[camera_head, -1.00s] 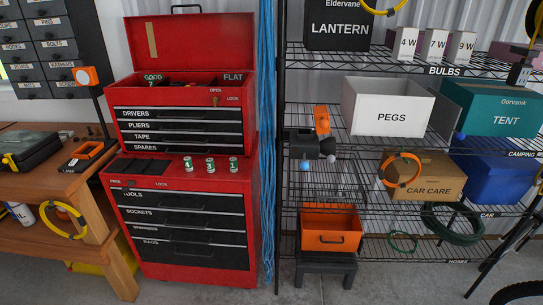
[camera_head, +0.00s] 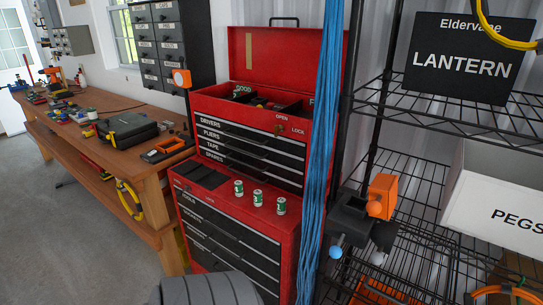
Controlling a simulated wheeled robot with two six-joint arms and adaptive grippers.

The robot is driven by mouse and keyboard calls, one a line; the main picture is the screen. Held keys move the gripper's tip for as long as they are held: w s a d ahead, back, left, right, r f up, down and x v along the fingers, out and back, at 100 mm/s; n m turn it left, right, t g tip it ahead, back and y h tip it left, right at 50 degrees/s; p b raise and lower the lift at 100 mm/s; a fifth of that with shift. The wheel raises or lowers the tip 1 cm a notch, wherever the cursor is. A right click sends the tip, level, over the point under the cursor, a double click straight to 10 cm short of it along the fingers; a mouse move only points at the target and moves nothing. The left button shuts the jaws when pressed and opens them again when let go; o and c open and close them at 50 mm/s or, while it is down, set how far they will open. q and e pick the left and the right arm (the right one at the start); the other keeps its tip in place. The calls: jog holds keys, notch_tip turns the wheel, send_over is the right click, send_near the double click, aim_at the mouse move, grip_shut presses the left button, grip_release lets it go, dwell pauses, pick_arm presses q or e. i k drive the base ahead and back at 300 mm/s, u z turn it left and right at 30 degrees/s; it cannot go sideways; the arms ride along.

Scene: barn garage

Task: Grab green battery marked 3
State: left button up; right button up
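Three small green and white batteries stand upright in a row on top of the red lower tool chest (camera_head: 222,208). They are the left battery (camera_head: 238,187), the middle battery (camera_head: 257,198) and the right battery (camera_head: 281,206). Their digits are too small to read surely now, so I cannot tell which one is marked 3. They stand apart from each other, in front of the upper tool box. Neither of my grippers shows in this view.
The open red upper tool box (camera_head: 290,85) stands behind the batteries. Blue cords (camera_head: 322,150) hang just right of the chest. A wire shelf (camera_head: 430,185) with a white PEGS box (camera_head: 495,205) is at the right. A cluttered wooden bench (camera_head: 110,125) runs along the left.

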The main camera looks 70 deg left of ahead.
aim_at(258, 202)
jog(key=u, duration=0.75)
jog(key=i, duration=0.9)
jog(key=u, duration=0.9)
